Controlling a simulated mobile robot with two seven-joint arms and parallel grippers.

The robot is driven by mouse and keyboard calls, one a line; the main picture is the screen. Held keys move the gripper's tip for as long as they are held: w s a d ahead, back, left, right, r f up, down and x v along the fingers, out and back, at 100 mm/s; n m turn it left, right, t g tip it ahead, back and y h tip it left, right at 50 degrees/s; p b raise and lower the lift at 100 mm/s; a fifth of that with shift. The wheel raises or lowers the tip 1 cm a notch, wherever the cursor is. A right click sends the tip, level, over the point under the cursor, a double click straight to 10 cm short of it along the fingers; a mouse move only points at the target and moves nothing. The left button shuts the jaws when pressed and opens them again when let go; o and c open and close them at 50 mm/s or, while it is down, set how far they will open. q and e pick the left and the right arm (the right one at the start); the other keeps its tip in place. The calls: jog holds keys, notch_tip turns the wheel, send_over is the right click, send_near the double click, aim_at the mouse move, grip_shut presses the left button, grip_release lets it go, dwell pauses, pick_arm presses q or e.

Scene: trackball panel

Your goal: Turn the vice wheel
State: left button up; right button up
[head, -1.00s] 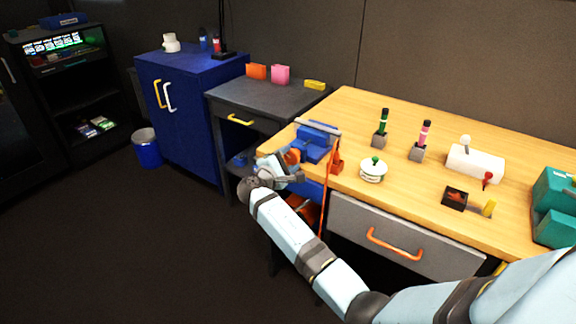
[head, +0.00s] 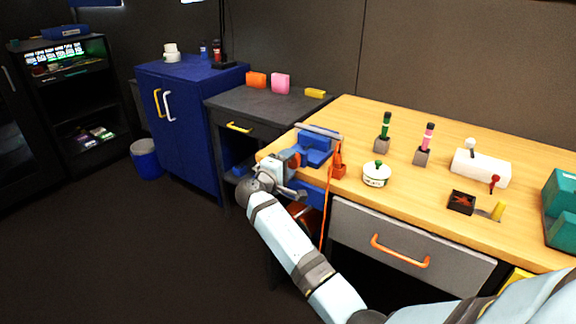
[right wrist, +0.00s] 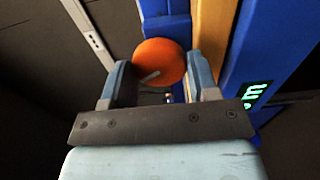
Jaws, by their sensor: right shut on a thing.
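The blue vice (head: 314,151) is fixed at the left front corner of the wooden workbench. Its orange wheel (head: 290,158) faces left, off the bench edge. My right gripper (head: 282,170) is at the wheel, reaching up from below in the head view. In the right wrist view the round orange wheel (right wrist: 158,58) sits between the two fingers of the right gripper (right wrist: 158,76), which is shut on it. The fingers partly hide the wheel in the head view. My left gripper is not in view.
An orange tool with a hanging cord (head: 339,163) stands beside the vice. The bench drawer (head: 410,245) is below. Open floor lies left.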

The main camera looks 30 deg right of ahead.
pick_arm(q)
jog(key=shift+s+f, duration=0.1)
pick_arm(e)
jog(key=o, duration=0.9)
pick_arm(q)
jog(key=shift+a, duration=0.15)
